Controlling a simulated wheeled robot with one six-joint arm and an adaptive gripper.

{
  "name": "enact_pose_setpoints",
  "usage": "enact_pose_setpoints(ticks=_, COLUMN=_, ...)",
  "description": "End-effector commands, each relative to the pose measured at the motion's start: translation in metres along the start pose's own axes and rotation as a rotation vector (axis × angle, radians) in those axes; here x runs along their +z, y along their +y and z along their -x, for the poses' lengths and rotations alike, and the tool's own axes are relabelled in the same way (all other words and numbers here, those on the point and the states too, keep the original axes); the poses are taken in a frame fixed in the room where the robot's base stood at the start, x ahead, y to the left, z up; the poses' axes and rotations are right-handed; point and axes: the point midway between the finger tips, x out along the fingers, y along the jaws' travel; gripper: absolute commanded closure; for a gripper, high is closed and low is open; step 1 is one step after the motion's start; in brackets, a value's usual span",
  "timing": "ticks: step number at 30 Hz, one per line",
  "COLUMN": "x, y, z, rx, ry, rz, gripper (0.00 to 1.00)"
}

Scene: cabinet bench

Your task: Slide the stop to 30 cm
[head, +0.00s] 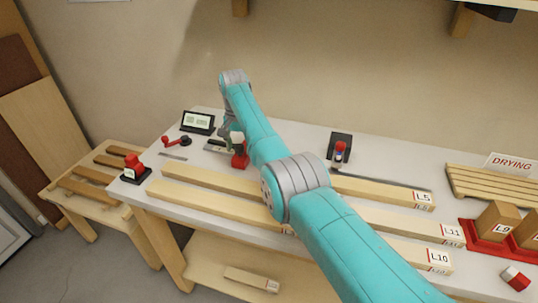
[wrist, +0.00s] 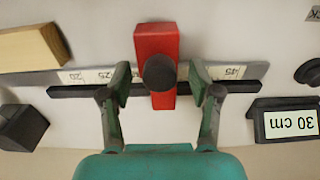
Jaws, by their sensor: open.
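The red stop (wrist: 157,95) with a round black knob sits across a metal scale (wrist: 85,75) in the wrist view. The numbers 20 and 25 show left of it and 45 right of it, upside down; the marks beneath it are hidden. My gripper (wrist: 161,85) is open, with one finger on each side of the stop. A visible gap lies between each finger and the red body. In the head view the stop (head: 240,159) shows red below my gripper (head: 232,142). A dark card reading 30 cm (wrist: 290,123) stands to the right in the wrist view.
A wooden piece (wrist: 30,47) lies at the left end of the scale. Long labelled boards (head: 215,202) lie along the bench. A red button box (head: 134,168), a red-handled crank (head: 177,141) and a drying rack (head: 490,185) are also there.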

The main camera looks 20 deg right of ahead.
Motion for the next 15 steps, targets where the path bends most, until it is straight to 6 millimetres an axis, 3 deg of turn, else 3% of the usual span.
enact_pose_setpoints(ticks=15, x=0.0, y=0.0, z=0.044, rx=-0.001, ry=0.001, rz=0.0, gripper=0.38)
